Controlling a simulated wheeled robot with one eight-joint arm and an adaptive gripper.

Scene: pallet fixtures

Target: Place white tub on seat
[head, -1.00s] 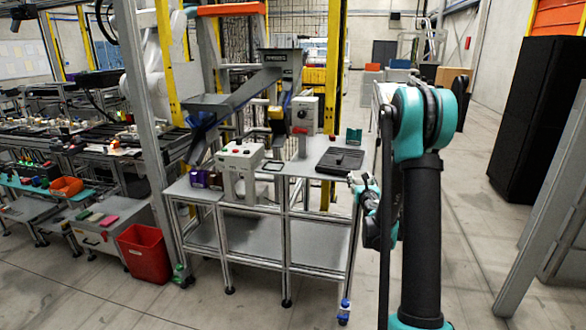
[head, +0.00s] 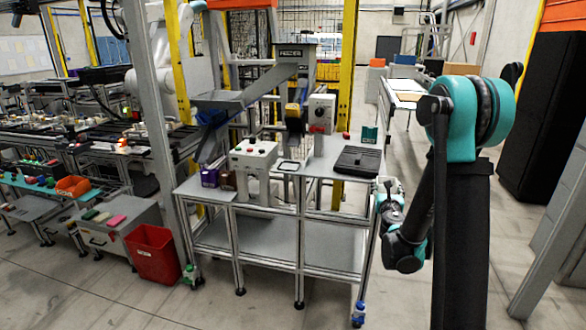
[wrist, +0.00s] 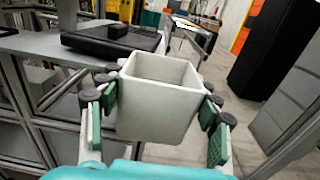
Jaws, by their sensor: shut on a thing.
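The white tub (wrist: 155,110) is a square, open-topped container, seen upright or slightly tilted in the wrist view. My gripper (wrist: 160,110) is shut on it, with green-padded fingers on its left and right sides. The tub looks empty, though its floor is hidden. It is held in front of the table's right end, apart from the black tray (wrist: 110,38). In the head view my gripper (head: 388,186) is small beside the table's right edge, and the tub there is hard to make out. I cannot tell which thing is the seat.
The grey metal table (head: 318,165) carries a black tray (head: 358,160), a button box (head: 252,160), a grey control box (head: 321,114) and a purple box (head: 210,177). A red bin (head: 153,254) stands on the floor at left. Open floor lies right of the table, before a black cabinet (head: 540,120).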

